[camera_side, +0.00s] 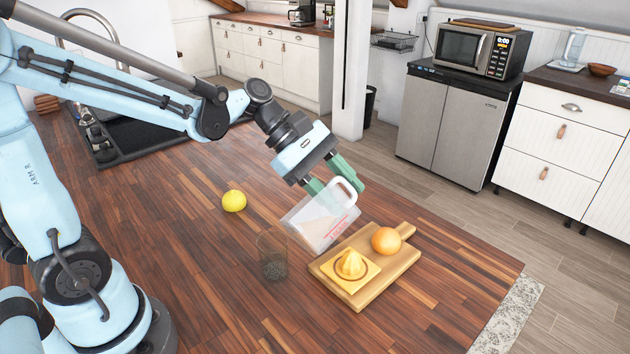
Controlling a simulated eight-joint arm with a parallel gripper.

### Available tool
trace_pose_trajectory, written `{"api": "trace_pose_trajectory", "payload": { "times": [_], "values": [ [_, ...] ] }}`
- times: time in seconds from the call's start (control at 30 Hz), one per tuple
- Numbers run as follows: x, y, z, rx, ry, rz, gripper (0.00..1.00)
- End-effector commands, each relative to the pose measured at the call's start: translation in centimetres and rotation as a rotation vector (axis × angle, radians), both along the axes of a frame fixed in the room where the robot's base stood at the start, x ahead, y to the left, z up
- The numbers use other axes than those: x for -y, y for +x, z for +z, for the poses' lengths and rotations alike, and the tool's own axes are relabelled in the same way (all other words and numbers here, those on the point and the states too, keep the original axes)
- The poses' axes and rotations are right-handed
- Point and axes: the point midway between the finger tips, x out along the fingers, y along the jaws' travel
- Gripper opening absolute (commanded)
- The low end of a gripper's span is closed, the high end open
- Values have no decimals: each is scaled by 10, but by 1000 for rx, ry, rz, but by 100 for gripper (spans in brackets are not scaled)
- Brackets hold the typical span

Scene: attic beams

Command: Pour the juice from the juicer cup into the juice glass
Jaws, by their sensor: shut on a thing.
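The juicer cup (322,222) is clear, with a white handle and red marks on its side. My gripper (336,181) is shut on it near the handle and holds it above the table. The cup is tilted, with its lower left edge toward the juice glass. Pale contents seem to show inside, but I cannot tell how much. The juice glass (272,256) is clear and stands upright on the wooden table, just below and left of the cup. I see no clear stream between them, and the level in the glass is hard to tell.
A wooden board (345,292) right of the glass bears a yellow juicer reamer (351,265) and an orange (386,240). A yellow lemon (234,201) lies behind the glass to the left. A dark sink (140,140) is at the back left. The front table (230,320) is clear.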

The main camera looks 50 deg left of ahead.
Motion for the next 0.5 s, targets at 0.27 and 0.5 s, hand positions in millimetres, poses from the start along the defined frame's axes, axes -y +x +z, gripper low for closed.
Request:
{"api": "trace_pose_trajectory", "payload": {
  "times": [0.27, 0.5],
  "values": [
    [-5, -1, 6, 29, -76, 1, 0],
    [-7, -2, 10, 46, -121, 1, 0]
  ]
}}
